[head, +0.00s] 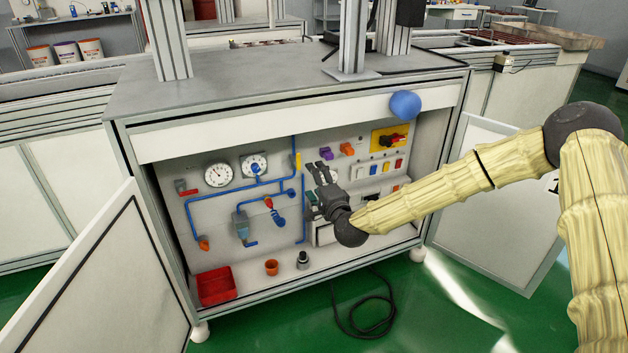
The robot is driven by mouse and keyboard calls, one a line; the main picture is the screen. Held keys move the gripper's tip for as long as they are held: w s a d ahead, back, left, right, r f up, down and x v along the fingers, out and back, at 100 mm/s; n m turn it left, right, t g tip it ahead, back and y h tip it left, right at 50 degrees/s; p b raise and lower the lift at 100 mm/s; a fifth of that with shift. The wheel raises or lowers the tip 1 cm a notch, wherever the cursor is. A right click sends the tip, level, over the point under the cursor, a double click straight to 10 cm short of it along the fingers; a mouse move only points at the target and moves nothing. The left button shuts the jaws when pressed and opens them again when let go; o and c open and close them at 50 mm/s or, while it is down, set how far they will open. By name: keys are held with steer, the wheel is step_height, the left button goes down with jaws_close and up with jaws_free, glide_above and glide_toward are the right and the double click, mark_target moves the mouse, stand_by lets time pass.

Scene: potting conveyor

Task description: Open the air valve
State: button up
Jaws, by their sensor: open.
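The air panel (222,208) stands inside the open cabinet, with blue pipes running across it. A yellow handle (297,160) sits upright on a vertical blue pipe. A small red handle (268,202) is on a fitting lower in the middle, and a red lever piece (185,188) is at the left. I cannot tell which of these is the air valve. My gripper (316,189) is open and appears empty. It is in front of the panel, right of the blue pipes, and hides part of the panel behind it. Contact with the panel cannot be made out.
Two round gauges (218,174) are at the upper left of the panel. A yellow plate with a red switch (391,139) is at the right. A red bin (216,286) and an orange cup (271,267) stand on the cabinet floor. Open doors (110,275) flank the cabinet.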

steer(key=s+a+f+n+g, duration=0.3)
steer(key=s+f+n+g, duration=0.45)
steer(key=s+f, duration=1.6)
steer(key=s+d+f+n+g+h, duration=0.1)
steer(key=s+d+f+n+g, duration=0.2)
steer(key=s, duration=0.5)
steer(key=s+d+f+g+h, duration=0.2)
steer(key=s+d+f, duration=0.3)
steer(key=s, duration=0.4)
steer(key=s+d+f+n+g+h, duration=0.1)
steer(key=s+d+f+n+g, duration=0.15)
steer(key=s+d+f, duration=0.4)
steer(key=s+d+r+n+g+h, duration=0.1)
steer(key=s+d+r+g+h, duration=0.2)
steer(key=s, duration=0.8)
step_height(320, 180, up, 33)
steer(key=y+p, duration=0.1)
steer(key=p, duration=3.3)
steer(key=shift+w+d+r+t, duration=0.15)
steer(key=shift+w+d+t, duration=0.15)
steer(key=shift+w+t, duration=0.1)
